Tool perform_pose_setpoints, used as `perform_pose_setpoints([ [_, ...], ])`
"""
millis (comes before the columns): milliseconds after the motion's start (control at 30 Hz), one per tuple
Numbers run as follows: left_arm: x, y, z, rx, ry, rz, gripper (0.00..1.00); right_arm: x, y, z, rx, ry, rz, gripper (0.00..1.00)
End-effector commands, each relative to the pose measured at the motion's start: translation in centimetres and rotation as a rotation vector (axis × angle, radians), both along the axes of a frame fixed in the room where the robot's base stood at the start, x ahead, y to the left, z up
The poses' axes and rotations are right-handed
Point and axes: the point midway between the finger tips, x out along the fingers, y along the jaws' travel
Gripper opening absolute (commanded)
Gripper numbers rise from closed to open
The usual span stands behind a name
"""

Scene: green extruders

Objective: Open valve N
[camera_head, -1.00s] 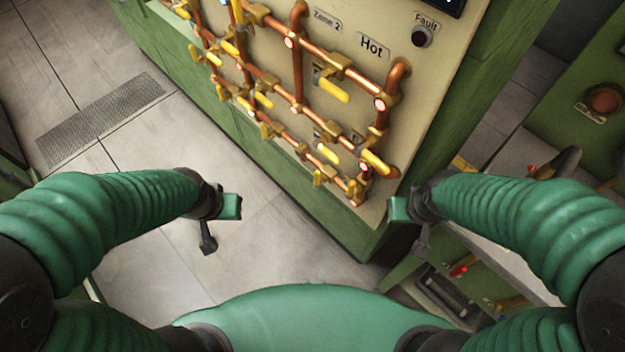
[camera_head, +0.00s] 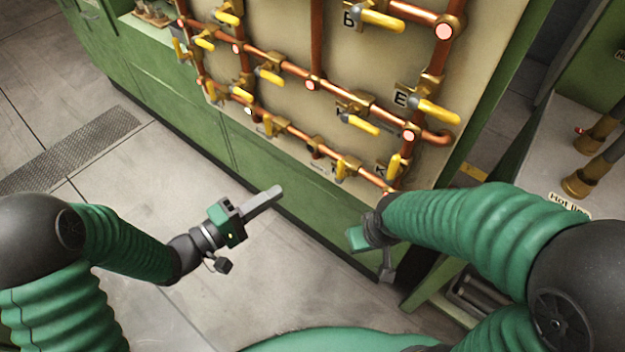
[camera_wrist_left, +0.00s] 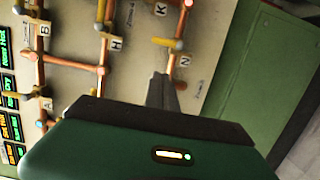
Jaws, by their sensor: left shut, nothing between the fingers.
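The label N (camera_wrist_left: 184,61) shows on the beige panel in the left wrist view, beside a copper pipe with a dull yellow valve fitting (camera_wrist_left: 172,43) just above it. I cannot tell for sure which handle belongs to N, and I cannot pick out label N in the head view. My left gripper (camera_head: 277,190) is shut and empty, pointing toward the lower edge of the panel, apart from the valves. Its fingers (camera_wrist_left: 163,92) show in the wrist view just below label N. My right gripper (camera_head: 356,239) is near the panel's lower right corner; its fingers are not clear.
Copper pipes with several yellow valve handles cover the panel (camera_head: 285,35). A green cabinet (camera_head: 190,125) carries it. A bench with brown fittings (camera_head: 590,165) stands at the right. Tiled floor (camera_head: 120,185) with a metal grate (camera_head: 75,150) is clear at the left.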

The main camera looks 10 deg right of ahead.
Motion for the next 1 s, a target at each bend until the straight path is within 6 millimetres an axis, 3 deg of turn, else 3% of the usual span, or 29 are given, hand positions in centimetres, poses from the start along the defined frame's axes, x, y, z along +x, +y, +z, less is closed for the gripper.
perform_pose_setpoints([
  [200, 0.1, 0.3, 0.0, 0.001, -0.002, 0.004, 0.00, 0.0, 0.0, 0.1, 0.000, 0.000, 0.000, 0.00],
  [367, 0.7, -1.0, -0.1, 0.002, -0.004, 0.002, 0.00, 0.0, 0.0, -0.4, 0.000, 0.000, 0.000, 0.00],
  [767, 4.5, -8.7, -0.2, 0.002, -0.004, 0.002, 0.00, 0.0, 0.0, -2.6, 0.000, 0.000, 0.000, 0.00],
  [1000, 3.5, -12.0, -0.1, 0.004, -0.003, 0.004, 0.00, 0.0, 0.0, -3.6, 0.000, 0.000, 0.000, 0.00],
])
